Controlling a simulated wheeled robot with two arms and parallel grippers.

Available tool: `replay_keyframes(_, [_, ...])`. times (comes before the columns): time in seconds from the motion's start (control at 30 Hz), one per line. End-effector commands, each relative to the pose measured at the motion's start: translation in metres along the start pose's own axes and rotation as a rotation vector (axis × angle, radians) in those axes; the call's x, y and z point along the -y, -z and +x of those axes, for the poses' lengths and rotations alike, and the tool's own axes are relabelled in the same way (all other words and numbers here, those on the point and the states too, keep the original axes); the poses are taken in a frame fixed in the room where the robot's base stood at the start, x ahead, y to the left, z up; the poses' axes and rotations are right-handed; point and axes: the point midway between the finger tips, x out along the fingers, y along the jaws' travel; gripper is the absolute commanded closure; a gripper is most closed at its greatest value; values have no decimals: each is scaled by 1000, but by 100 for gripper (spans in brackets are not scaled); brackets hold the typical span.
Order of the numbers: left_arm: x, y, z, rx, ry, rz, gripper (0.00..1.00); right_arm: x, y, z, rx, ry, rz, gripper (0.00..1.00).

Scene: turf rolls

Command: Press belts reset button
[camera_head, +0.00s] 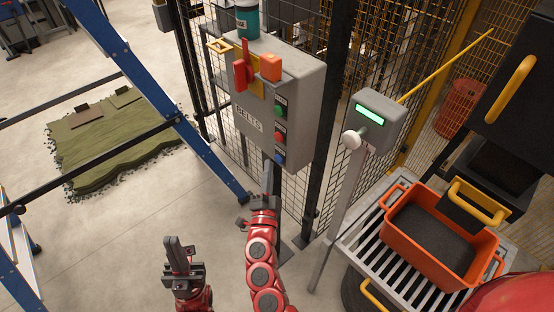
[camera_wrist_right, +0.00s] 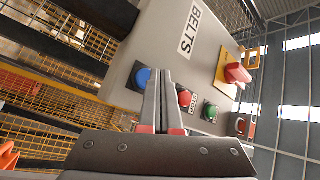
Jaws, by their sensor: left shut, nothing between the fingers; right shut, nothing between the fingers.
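A grey control box (camera_head: 305,88) marked BELTS hangs on the mesh fence. Its front carries a green button (camera_head: 281,106), a red button (camera_head: 280,134) and a blue button (camera_head: 279,157) at the bottom. In the right wrist view the blue button (camera_wrist_right: 143,78) is left of the fingertips, with the red button (camera_wrist_right: 184,98) and green button (camera_wrist_right: 209,111) to their right. No reset label is readable. My right gripper (camera_head: 267,168) is shut and empty, in front of the box's lower part near the blue button; contact cannot be told. My left gripper (camera_head: 172,243) is shut and empty, low over the floor.
A red rotary switch (camera_head: 242,70) and an orange block (camera_head: 271,67) are at the box's top. A post with a green-lit display (camera_head: 370,114) stands to the right. An orange crate (camera_head: 405,240) sits on a slatted stand. A blue ladder (camera_head: 140,75) is on the left.

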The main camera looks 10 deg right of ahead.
Motion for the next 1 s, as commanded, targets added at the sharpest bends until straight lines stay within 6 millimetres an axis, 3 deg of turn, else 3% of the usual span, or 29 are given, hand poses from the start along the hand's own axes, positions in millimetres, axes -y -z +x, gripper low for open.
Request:
replay_keyframes(0.17, [0, 0, 0, 0, 0, 0, 100, 2, -2, -2, 1, 0, 0, 100])
replay_keyframes(0.63, [0, 0, -1, 0, 0, 0, 100, 23, -24, -32, 0, -1, 1, 100])
replay_keyframes(1.0, [0, 0, -1, 0, 0, 0, 100, 25, -25, -35, 0, 0, 0, 100])
